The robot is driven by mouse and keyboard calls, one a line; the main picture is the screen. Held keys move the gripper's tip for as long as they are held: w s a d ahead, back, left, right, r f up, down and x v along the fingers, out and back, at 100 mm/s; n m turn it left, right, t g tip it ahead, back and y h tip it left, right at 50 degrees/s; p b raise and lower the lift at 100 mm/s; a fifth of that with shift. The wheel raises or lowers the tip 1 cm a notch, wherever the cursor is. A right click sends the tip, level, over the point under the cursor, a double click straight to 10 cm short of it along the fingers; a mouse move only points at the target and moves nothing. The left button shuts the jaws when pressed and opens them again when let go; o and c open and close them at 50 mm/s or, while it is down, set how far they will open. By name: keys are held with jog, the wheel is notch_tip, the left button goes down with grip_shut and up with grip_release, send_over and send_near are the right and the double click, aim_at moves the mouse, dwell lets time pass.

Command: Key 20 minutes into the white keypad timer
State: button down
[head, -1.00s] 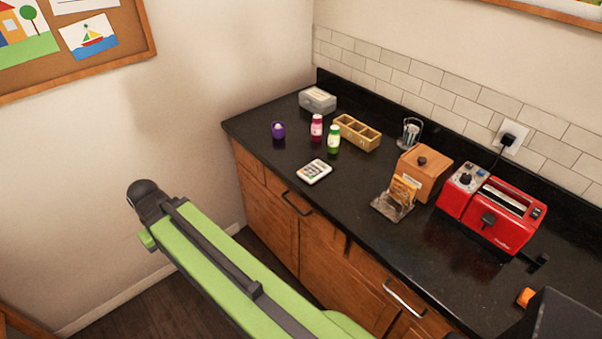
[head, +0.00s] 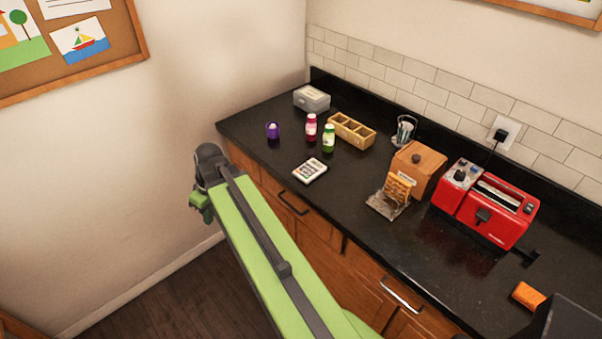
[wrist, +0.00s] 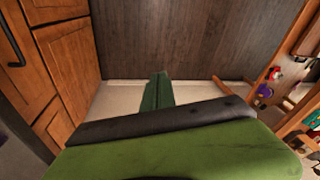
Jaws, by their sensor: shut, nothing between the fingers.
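The white keypad timer (head: 310,171) lies flat near the front edge of the black counter in the head view, its keys facing up. Its display is too small to read. My gripper (wrist: 158,82) is shut and empty in the wrist view, pointing down past the cabinet fronts toward the floor. In the head view the end of my green arm (head: 203,203) is left of the counter, apart from the timer. The timer is not visible in the wrist view.
Behind the timer stand a purple cup (head: 272,130), a pink bottle (head: 311,128), a green-labelled bottle (head: 328,139), a wooden divided tray (head: 351,131) and a grey box (head: 312,98).

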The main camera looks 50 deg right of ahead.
jog(key=d+r+n+t+y+p, duration=0.1)
jog(key=d+r+n+t, duration=0.1)
jog(key=d, duration=0.8)
jog(key=d+r+n+t, duration=0.2)
jog(key=d+r, duration=0.1)
jog(key=d, duration=0.6)
notch_tip(320, 180, up, 4)
jog(key=r+n+t+h+p, duration=0.1)
jog(key=n+t+h, duration=0.1)
jog(key=n+t, duration=0.2)
send_over(304, 175)
jog(key=shift+s+f, duration=0.15)
jog(key=shift+f, duration=0.1)
notch_tip(304, 175, down, 9)
jog(key=b, duration=0.8)
jog(key=shift+b, duration=0.35)
jog(key=shift+f+b, duration=0.35)
